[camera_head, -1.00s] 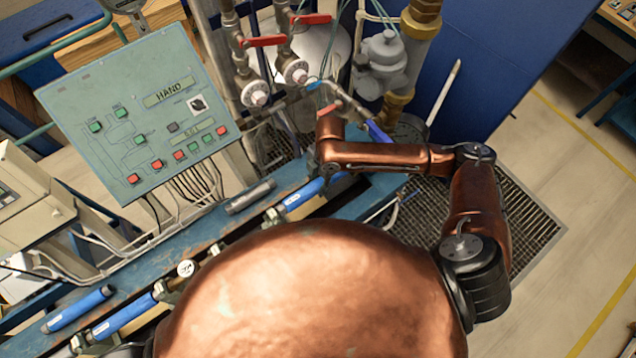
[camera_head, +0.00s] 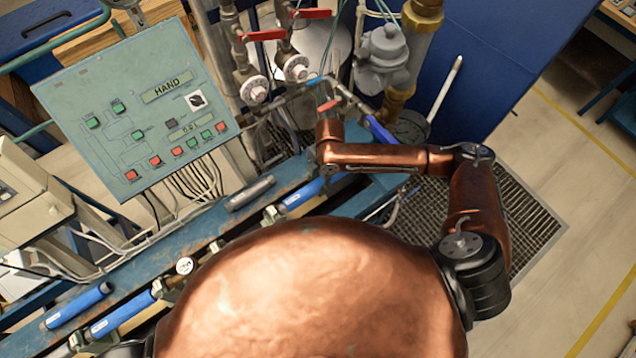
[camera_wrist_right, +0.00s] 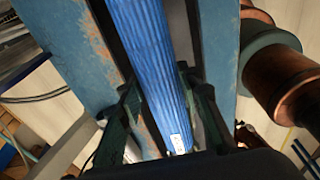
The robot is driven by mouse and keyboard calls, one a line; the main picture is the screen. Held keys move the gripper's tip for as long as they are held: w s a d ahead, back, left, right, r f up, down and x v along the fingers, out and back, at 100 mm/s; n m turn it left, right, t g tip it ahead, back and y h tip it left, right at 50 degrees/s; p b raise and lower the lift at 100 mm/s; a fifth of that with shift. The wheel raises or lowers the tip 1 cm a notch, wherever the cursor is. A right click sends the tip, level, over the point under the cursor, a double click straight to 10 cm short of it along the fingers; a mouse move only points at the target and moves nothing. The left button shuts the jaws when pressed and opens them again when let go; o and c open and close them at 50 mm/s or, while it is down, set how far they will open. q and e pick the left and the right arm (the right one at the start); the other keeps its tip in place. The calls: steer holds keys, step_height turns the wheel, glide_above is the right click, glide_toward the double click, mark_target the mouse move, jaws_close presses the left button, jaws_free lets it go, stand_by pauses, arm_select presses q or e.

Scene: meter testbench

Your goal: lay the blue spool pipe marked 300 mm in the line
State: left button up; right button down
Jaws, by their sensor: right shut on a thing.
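My right gripper (camera_wrist_right: 163,115) is shut around a blue ribbed pipe (camera_wrist_right: 148,55) in the right wrist view, one dark finger on each side. The pipe has a small white label near the gripper, too small to read. In the head view a blue pipe with a white label (camera_head: 300,196) lies along the bench line, its far end under my right wrist; the right fingers are hidden there. Two more blue pipes, one at the left edge of the bench (camera_head: 78,306) and one in the line (camera_head: 123,314), have white labels I cannot read. My left gripper is not in view.
A grey metal cylinder (camera_head: 250,193) lies on the blue bench beam (camera_head: 195,222). A control panel (camera_head: 135,110) stands behind it. Red-handled valves (camera_head: 262,36) and a grey meter (camera_head: 384,58) stand at the back. A floor grating (camera_head: 525,225) is at the right.

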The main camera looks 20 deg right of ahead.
mark_target(316, 184)
steer(key=shift+f, duration=0.25)
stand_by(0.7)
steer(key=c, duration=1.4)
jaws_free()
steer(key=shift+o, duration=0.5)
steer(key=shift+f, duration=0.1)
step_height(316, 184, up, 8)
steer(key=p, duration=0.8)
steer(key=shift+f, duration=0.2)
steer(key=shift+r+p, duration=0.7)
steer(key=shift+r, duration=0.45)
